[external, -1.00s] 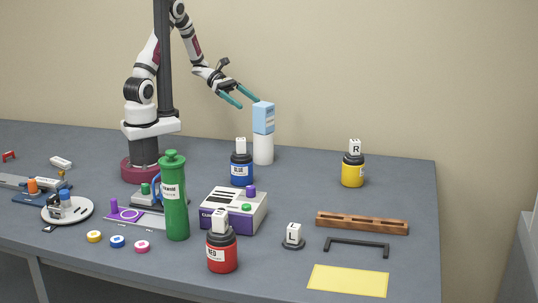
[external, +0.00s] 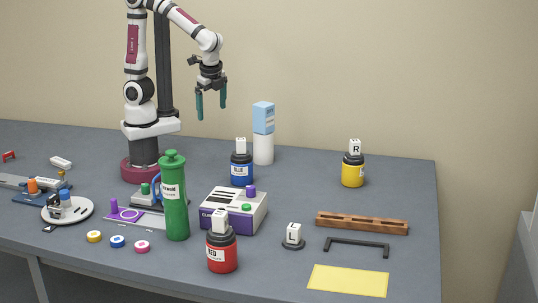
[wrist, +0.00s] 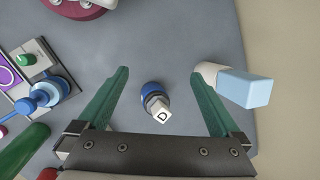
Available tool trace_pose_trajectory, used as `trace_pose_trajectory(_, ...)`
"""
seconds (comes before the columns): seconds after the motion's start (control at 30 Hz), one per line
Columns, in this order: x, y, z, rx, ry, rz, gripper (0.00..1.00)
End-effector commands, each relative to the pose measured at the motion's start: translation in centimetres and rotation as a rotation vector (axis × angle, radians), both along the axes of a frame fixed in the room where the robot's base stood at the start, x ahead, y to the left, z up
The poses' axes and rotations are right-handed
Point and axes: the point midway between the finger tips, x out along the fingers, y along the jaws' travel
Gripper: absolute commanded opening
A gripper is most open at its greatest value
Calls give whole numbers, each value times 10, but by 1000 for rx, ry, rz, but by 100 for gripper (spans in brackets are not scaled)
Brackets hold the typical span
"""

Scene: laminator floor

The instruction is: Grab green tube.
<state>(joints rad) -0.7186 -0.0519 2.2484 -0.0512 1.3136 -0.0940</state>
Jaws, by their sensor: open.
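The green tube (external: 175,212), a tall capped bottle with a white label, stands upright near the front edge of the table in the external view. In the wrist view, a dark green shape at the lower left, likely this tube (wrist: 22,150), is cut off by the frame edge. My gripper (external: 211,108) is open and empty, its teal fingers pointing down, high above the table behind and to the right of the tube. In the wrist view the open fingers (wrist: 160,74) frame a blue bottle (wrist: 151,92) below, touching nothing.
A white and purple box (external: 222,222) and a red bottle (external: 222,254) stand right of the tube. The blue bottle and a white cylinder with a light blue block (external: 263,118) stand behind. A yellow bottle (external: 353,174) stands farther right, with clear table around it.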

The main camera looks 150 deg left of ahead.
Motion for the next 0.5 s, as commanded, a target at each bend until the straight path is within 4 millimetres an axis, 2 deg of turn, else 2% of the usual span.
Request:
trace_pose_trajectory(0.03,9,-20,5,0,-21,-86,100)
trace_pose_trajectory(0.1,16,-47,9,-9,-43,-200,100)
trace_pose_trajectory(0.2,19,-82,13,-22,-76,-348,100)
trace_pose_trajectory(0.3,17,-111,15,-38,-103,-485,100)
trace_pose_trajectory(0.5,3,-154,12,-73,-147,-721,100)
